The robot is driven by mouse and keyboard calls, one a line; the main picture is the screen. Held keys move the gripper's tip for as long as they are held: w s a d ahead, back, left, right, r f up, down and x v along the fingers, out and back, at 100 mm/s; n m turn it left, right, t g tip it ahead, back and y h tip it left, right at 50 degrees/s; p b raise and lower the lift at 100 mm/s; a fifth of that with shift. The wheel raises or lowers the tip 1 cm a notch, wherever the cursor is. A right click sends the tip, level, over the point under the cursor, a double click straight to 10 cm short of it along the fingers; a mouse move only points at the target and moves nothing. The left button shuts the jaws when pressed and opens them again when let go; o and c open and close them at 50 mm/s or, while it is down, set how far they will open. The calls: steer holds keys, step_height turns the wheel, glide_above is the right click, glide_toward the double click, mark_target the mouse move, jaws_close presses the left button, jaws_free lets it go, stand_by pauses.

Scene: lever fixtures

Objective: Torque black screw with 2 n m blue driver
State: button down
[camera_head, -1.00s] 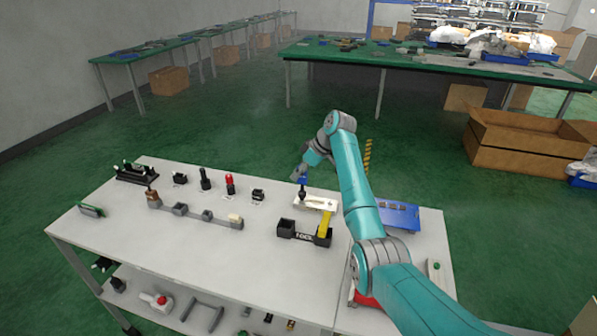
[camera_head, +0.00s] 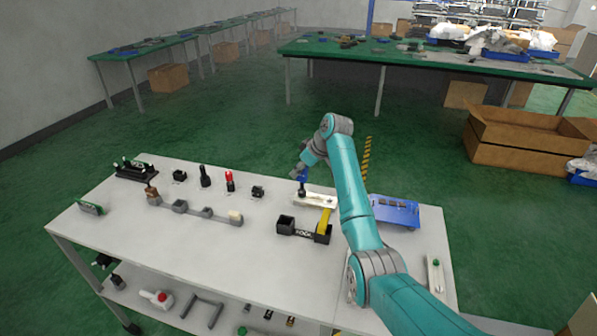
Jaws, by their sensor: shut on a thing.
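My gripper (camera_head: 302,170) is at the far side of the white table, shut on a blue driver (camera_head: 302,178). The driver points down, and its dark lower part (camera_head: 301,191) is over the left end of a pale plate fixture (camera_head: 322,200). Whether its tip touches the plate is too small to tell. I cannot make out the black screw; the driver may hide it. The fingers themselves are small and partly hidden by the wrist.
In front of the plate stands a black holder (camera_head: 297,232) with a yellow tool (camera_head: 323,224). A blue tray (camera_head: 395,211) lies right of my arm. A grey rack (camera_head: 193,211), a red-topped tool (camera_head: 229,181) and several black parts stand to the left. The front left tabletop is clear.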

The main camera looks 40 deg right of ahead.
steer(key=shift+r, duration=2.3)
